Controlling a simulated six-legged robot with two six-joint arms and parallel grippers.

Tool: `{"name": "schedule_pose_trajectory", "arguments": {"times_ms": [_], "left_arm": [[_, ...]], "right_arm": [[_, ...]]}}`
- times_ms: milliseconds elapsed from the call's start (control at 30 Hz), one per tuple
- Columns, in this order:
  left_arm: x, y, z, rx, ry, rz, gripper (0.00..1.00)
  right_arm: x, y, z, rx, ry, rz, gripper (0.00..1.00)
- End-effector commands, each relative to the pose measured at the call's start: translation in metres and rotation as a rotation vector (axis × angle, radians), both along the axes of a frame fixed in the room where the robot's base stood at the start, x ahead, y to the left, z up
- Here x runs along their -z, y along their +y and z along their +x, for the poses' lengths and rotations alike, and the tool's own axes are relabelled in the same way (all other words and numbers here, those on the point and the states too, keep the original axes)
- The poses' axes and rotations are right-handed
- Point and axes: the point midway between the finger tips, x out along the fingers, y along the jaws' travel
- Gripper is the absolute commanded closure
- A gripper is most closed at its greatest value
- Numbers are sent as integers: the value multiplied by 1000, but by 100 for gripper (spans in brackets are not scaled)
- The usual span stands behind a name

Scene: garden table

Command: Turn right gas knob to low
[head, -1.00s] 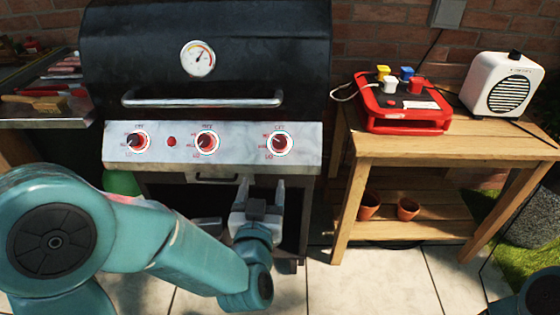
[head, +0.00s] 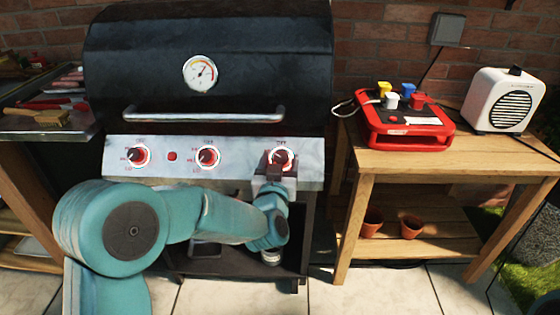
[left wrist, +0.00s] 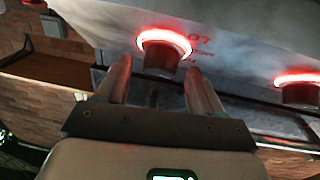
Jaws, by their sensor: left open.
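The right gas knob (head: 281,158) is a dark knob with a glowing red-white ring, on the right of the grill's silver control panel (head: 240,160). My left gripper (head: 279,165) is in front of it, its upper end overlapping the knob's lower part in the head view. In the left wrist view the open fingers (left wrist: 160,82) point at the knob (left wrist: 163,55), which sits just beyond and between their tips. I cannot tell if they touch it. The knob's pointer direction is unclear. My right gripper is not in view.
Two more knobs, left (head: 136,156) and middle (head: 208,156), and a small red button (head: 172,156) share the panel. The lid handle (head: 205,116) is above. A wooden table (head: 400,160) at right holds a red box (head: 405,128) and a white speaker (head: 503,100).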

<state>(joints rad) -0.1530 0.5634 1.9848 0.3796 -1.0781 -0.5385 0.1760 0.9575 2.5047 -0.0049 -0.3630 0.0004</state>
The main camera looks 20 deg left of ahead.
Motion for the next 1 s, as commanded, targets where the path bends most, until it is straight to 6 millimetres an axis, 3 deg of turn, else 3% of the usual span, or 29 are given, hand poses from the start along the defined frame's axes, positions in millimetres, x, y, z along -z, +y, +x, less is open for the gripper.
{"name": "schedule_pose_trajectory", "arguments": {"times_ms": [367,533,567,1000], "left_arm": [[0,2,8,0,0,0,33],[0,2,8,0,0,0,85],[0,2,8,0,0,0,89],[1,-1,8,-61,-18,-63,89]], "right_arm": [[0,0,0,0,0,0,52],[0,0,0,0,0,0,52],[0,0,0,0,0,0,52],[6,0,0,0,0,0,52]]}}
